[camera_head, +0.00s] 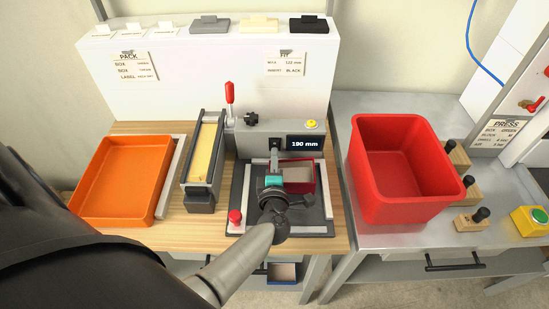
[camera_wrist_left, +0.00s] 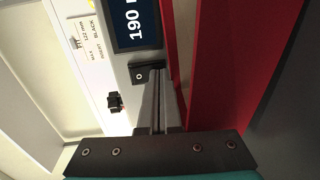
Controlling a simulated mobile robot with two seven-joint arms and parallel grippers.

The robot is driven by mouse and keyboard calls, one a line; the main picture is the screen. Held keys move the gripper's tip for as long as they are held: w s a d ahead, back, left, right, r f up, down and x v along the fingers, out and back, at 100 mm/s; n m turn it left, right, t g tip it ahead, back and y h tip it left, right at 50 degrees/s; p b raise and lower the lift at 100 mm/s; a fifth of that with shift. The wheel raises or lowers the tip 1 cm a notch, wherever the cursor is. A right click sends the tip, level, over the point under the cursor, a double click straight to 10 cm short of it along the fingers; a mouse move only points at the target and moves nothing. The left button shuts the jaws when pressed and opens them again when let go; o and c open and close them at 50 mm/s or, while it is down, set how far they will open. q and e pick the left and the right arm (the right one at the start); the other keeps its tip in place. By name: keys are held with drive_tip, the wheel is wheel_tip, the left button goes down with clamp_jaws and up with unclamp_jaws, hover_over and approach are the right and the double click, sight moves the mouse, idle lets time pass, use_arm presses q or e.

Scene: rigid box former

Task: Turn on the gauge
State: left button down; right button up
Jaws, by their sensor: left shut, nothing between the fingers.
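The gauge is a grey housing (camera_head: 262,130) with a dark display (camera_head: 306,142) that reads "190 mm" in lit digits; the display also shows in the left wrist view (camera_wrist_left: 135,22). A yellow button (camera_head: 312,124) sits on top of the housing at its right end. A black knob (camera_head: 251,118) is at its left; it shows in the wrist view too (camera_wrist_left: 115,103). My left gripper (camera_head: 274,158) is shut and empty, close in front of the housing, left of the display. In the wrist view its fingers (camera_wrist_left: 155,82) are together beside a small black block; contact is unclear. My right gripper is out of view.
A red-walled box (camera_head: 308,176) lies beside my left gripper on the fixture. A red lever (camera_head: 230,92) stands left of the gauge. An orange tray (camera_head: 105,208) is at left, a red bin (camera_head: 370,195) at right. A red button (camera_head: 235,216) is on the fixture's front-left corner.

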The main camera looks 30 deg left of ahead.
use_arm(q)
drive_tip(key=shift+r, duration=0.1)
drive_tip(key=v, duration=1.5)
drive_tip(key=shift+s+d, duration=0.1)
